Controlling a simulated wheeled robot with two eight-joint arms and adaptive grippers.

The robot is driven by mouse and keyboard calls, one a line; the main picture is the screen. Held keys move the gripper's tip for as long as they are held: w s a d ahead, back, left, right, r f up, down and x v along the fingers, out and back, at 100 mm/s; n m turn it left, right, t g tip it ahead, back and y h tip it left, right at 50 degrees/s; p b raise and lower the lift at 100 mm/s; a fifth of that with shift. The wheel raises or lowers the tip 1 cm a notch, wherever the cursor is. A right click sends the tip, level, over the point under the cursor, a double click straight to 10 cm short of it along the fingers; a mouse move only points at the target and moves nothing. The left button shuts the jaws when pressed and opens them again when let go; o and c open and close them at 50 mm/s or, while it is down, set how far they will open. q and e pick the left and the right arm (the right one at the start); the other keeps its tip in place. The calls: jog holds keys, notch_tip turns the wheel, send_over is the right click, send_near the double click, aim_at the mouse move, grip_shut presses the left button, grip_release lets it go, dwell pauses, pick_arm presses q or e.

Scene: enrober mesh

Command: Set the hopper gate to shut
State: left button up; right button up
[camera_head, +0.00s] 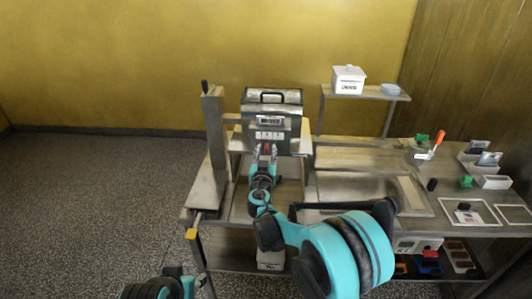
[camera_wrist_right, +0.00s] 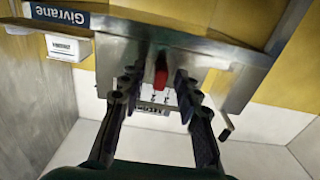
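The hopper (camera_head: 272,105) is a grey metal box with a black handle on top and a barcode label on its front. A red gate knob (camera_wrist_right: 160,72) projects from its metal face (camera_wrist_right: 115,45); it shows small in the head view (camera_head: 267,148). My right gripper (camera_wrist_right: 157,85) is open, with one dark finger on each side of the red knob and visible gaps. In the head view the right gripper (camera_head: 265,157) is at the hopper's lower front. A white plate with small markings (camera_wrist_right: 152,108) shows between the fingers, partly hidden.
A tall metal post (camera_head: 213,140) stands left of the hopper. A shelf (camera_head: 365,92) at the back right bears a white lidded box (camera_head: 348,80). The right worktop carries an orange-handled tool (camera_head: 431,147), frames and small blocks. Floor at the left is clear.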

aim_at(279, 146)
grip_shut()
jog(key=shift+s+d, duration=0.2)
jog(key=shift+d, duration=2.05)
jog(key=shift+a, duration=0.1)
grip_release()
jog(key=shift+s, duration=0.15)
jog(key=s+a, duration=0.1)
jog(key=s, duration=1)
jog(key=shift+s, duration=0.35)
